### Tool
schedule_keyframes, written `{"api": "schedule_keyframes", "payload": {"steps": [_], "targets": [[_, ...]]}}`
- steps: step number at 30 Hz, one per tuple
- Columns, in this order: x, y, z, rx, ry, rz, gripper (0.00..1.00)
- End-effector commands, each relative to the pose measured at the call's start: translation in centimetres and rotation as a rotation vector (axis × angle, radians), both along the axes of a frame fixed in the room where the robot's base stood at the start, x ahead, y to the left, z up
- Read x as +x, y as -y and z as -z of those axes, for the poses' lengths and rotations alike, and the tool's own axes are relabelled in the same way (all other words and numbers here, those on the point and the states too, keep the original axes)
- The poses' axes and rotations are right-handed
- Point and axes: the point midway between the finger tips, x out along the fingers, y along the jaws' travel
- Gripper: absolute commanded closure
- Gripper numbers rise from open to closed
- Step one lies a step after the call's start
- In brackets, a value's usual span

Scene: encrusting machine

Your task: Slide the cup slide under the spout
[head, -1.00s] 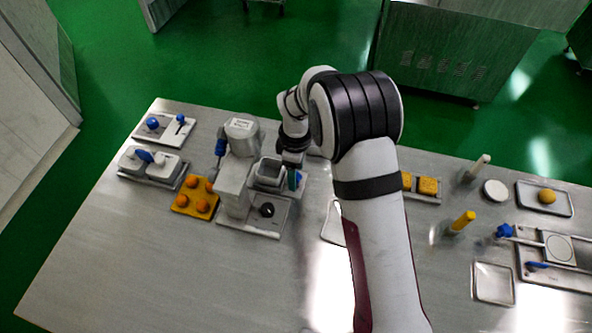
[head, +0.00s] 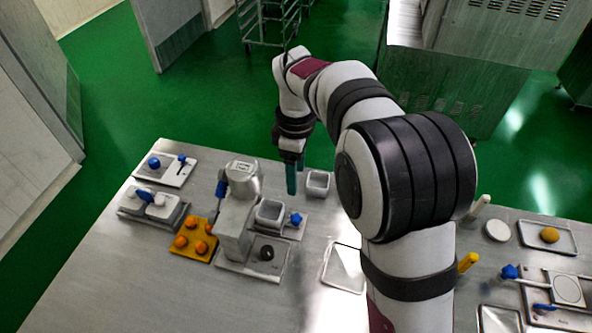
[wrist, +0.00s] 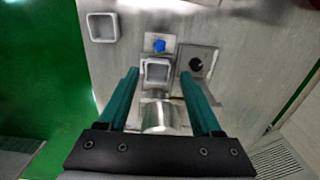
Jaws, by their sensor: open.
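The cup slide (head: 299,232) is a pale plate beside the grey encrusting machine (head: 235,228). A square metal cup (head: 269,213) sits on it, close to the machine's side, and a blue knob (head: 296,219) is at its outer end. In the wrist view the blue knob (wrist: 158,46) and the cup (wrist: 157,70) show between and beyond the fingers, in line with the machine's round metal head (wrist: 158,116). The spout itself is hidden. My gripper (head: 291,192) is open and empty, raised above the slide with its teal fingers (wrist: 159,73) pointing down, apart from the knob.
A second square cup (head: 318,183) stands on the table just behind the slide. A control panel with a dark knob (head: 266,254) is in front. An orange tray (head: 193,240) with several balls lies left of the machine. Bare table lies in front.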

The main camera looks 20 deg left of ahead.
Motion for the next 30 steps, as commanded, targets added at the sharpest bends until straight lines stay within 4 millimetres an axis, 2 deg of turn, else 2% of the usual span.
{"api": "schedule_keyframes", "payload": {"steps": [5,9,12,17,20,27,30], "targets": [[0.6,0.9,0.4,0.028,-0.041,-0.069,0.34],[2.5,3.6,1.2,0.183,-0.132,-0.336,0.34],[3.5,5.0,1.3,0.304,-0.139,-0.505,0.34],[4.0,5.4,1.8,0.383,-0.124,-0.618,0.34],[3.4,4.8,3.7,0.383,-0.128,-0.622,0.34],[1.7,2.5,10.5,0.381,-0.129,-0.621,0.34],[1.2,1.7,12.8,0.380,-0.127,-0.622,0.34]]}}
